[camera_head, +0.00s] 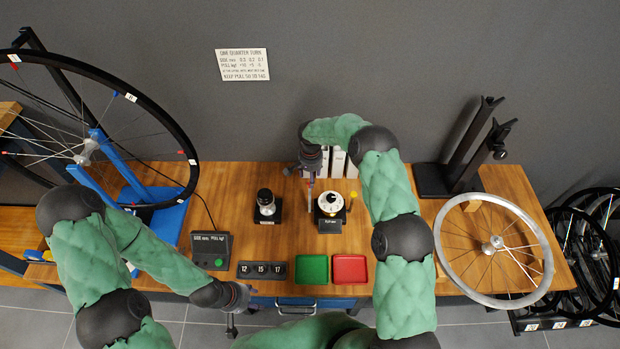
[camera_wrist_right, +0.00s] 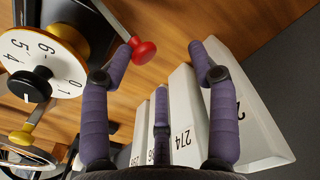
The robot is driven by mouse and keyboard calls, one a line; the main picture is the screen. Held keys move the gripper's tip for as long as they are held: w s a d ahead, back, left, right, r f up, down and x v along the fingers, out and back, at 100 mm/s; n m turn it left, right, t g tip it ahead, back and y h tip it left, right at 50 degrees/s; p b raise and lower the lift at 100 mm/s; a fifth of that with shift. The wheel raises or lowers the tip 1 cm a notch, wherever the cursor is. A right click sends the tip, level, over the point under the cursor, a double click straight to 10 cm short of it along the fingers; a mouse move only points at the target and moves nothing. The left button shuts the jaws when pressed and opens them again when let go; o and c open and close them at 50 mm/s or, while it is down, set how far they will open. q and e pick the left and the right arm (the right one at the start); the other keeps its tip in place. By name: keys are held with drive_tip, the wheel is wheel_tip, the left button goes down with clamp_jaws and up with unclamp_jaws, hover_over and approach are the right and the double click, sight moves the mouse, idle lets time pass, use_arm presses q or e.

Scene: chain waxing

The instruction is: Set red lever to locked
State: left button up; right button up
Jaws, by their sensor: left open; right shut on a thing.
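The red lever, a metal rod with a round red knob (camera_wrist_right: 144,53), shows in the right wrist view beside a device with a white numbered dial (camera_wrist_right: 40,62). My right gripper (camera_wrist_right: 166,50) is at the lever, the red knob between its spread fingertips and close against the left one. In the head view the right gripper (camera_head: 311,168) is above the left side of the dial device (camera_head: 330,204) and hides much of the lever. My left gripper (camera_head: 233,318) is open and empty in front of the table's front edge. I cannot read a locked mark.
White numbered boxes (camera_wrist_right: 185,125) stand just behind the right gripper. A black-knobbed device (camera_head: 266,205), a green tray (camera_head: 312,269) and a red tray (camera_head: 350,269) are on the wooden table. Wheels stand at left and lie at right.

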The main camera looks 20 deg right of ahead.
wheel_tip(320, 180, up, 11)
drive_tip(key=shift+s+a, duration=0.15)
idle(0.4)
drive_tip(key=shift+f, duration=0.1)
